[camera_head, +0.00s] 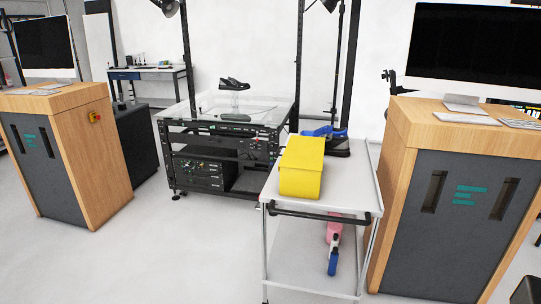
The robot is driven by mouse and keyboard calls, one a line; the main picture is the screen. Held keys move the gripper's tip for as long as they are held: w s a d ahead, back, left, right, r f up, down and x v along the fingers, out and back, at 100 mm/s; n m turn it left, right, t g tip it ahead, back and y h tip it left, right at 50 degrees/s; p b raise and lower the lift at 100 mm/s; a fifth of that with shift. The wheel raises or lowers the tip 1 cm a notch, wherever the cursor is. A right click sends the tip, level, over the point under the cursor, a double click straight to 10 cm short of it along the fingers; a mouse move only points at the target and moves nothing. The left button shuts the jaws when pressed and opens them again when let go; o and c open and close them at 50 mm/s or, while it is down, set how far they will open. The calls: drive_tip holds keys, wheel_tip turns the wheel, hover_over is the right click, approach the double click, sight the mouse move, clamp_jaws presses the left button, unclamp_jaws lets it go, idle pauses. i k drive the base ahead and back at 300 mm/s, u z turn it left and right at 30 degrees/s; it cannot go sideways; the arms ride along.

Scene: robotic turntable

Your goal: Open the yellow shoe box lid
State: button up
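The yellow shoe box (301,172) sits on the top shelf of a white cart, toward its left side. My gripper is not in view.
The cart (350,190) has a dark front handle (318,214) and spray bottles (333,255) on its lower shelf. A turntable rack (225,145) with a black shoe (234,84) stands behind left. Wooden cabinets (85,160) flank both sides. The floor at front left is clear.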

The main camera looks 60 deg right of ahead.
sight(300, 153)
drive_tip(key=z, duration=0.05)
drive_tip(key=i, duration=1)
drive_tip(key=u, duration=0.15)
drive_tip(key=k, duration=0.9)
drive_tip(key=z, duration=0.2)
drive_tip(key=i, duration=0.65)
drive_tip(key=u, duration=0.05)
